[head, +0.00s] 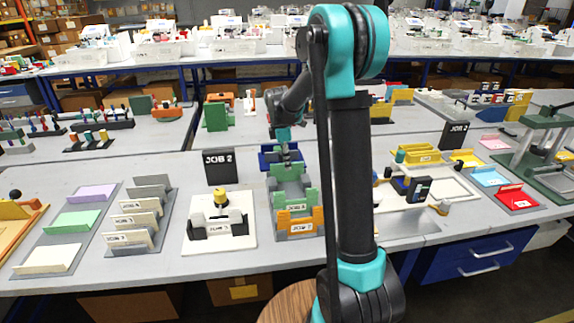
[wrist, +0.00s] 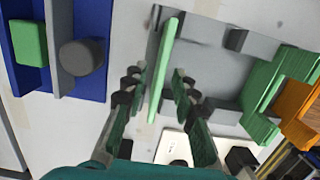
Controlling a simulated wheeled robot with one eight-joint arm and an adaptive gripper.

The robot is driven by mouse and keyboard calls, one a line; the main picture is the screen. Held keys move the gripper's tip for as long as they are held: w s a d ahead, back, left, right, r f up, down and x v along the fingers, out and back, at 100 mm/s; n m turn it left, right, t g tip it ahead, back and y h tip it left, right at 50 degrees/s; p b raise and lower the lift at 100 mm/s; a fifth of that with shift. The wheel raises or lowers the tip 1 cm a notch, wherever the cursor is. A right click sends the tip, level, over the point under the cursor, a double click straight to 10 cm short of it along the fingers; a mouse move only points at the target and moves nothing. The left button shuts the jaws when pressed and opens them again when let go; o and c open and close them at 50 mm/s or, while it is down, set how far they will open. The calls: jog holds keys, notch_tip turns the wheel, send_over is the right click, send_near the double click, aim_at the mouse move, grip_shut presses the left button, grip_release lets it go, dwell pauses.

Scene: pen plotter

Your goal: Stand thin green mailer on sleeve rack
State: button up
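A thin light-green piece, seemingly the thin green mailer (wrist: 163,68), stands on edge over a grey tray (wrist: 205,58) in the wrist view. My gripper (wrist: 158,88) is open, with one finger on each side of it. Gaps show between the piece and both fingers. In the head view my gripper (head: 287,157) is above the back of the grey tray with green and orange brackets, and the thin piece is not clear there. A grey rack with upright dividers and cream labelled pieces (head: 133,220), possibly the sleeve rack, stands at the left.
A blue tray (wrist: 65,90) holding a green block (wrist: 30,43) and a grey cylinder (wrist: 81,56) lies beside the grey tray. Green brackets (wrist: 270,95) stand at its other end. A black JOB 2 sign (head: 219,167) and a white fixture (head: 222,240) stand left of the tray.

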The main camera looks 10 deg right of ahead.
notch_tip(320, 180, up, 11)
jog(key=a, duration=0.1)
jog(key=shift+a, duration=0.15)
jog(key=shift+f, duration=0.15)
